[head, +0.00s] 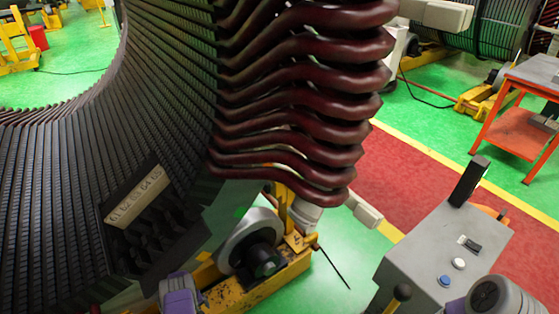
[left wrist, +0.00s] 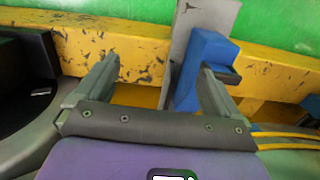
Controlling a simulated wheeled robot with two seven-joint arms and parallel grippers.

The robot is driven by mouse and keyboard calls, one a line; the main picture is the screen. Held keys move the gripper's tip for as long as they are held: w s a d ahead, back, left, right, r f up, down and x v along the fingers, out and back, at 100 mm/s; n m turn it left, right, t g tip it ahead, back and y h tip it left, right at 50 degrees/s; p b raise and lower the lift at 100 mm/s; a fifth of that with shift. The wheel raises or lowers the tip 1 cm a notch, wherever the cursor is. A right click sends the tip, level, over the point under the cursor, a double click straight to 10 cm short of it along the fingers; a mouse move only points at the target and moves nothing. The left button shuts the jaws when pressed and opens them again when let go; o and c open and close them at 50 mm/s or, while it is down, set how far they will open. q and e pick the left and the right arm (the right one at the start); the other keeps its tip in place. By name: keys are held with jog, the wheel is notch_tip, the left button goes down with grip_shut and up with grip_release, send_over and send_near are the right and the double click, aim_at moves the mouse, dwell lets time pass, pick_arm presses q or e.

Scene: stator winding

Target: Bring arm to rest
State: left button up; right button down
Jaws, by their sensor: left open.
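My left arm's purple and grey end shows at the bottom of the head view, in front of the yellow stand under the stator. In the left wrist view my left gripper (left wrist: 160,68) is open, its two grey fingers well apart. A yellow beam (left wrist: 140,50) with worn paint runs across behind the fingers. A blue block (left wrist: 203,62) and an upright grey plate stand behind and beside the right finger; I cannot tell if they touch it. Nothing is visibly held. A grey and purple part of mine is at the bottom right of the head view; my right gripper is not seen.
The large stator (head: 60,190) with dark red coil ends (head: 300,100) fills the left and middle. A yellow stand with a roller (head: 245,240) sits below it. A grey control box (head: 440,255) is at right. An orange table (head: 525,110) stands farther back. Green floor lies between.

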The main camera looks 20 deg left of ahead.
pick_arm(q)
jog(key=w+d+r+m+h, duration=0.15)
jog(key=d+r, duration=0.45)
jog(key=d, duration=0.6)
jog(key=d+r+m, duration=0.2)
jog(key=d+r, duration=0.3)
jog(key=d, duration=0.6)
jog(key=s+d+r+m+h, duration=0.1)
jog(key=s+d+r+m, duration=0.1)
jog(key=s+d+r, duration=0.2)
jog(key=s+d+r+m+t+h, duration=0.1)
jog(key=s+d+r, duration=0.4)
jog(key=d+r, duration=0.5)
jog(key=d+m, duration=0.1)
jog(key=d, duration=0.2)
jog(key=shift+r, duration=0.3)
jog(key=shift+s+m, duration=0.1)
jog(key=shift+m, duration=0.15)
jog(key=shift+c, duration=0.3)
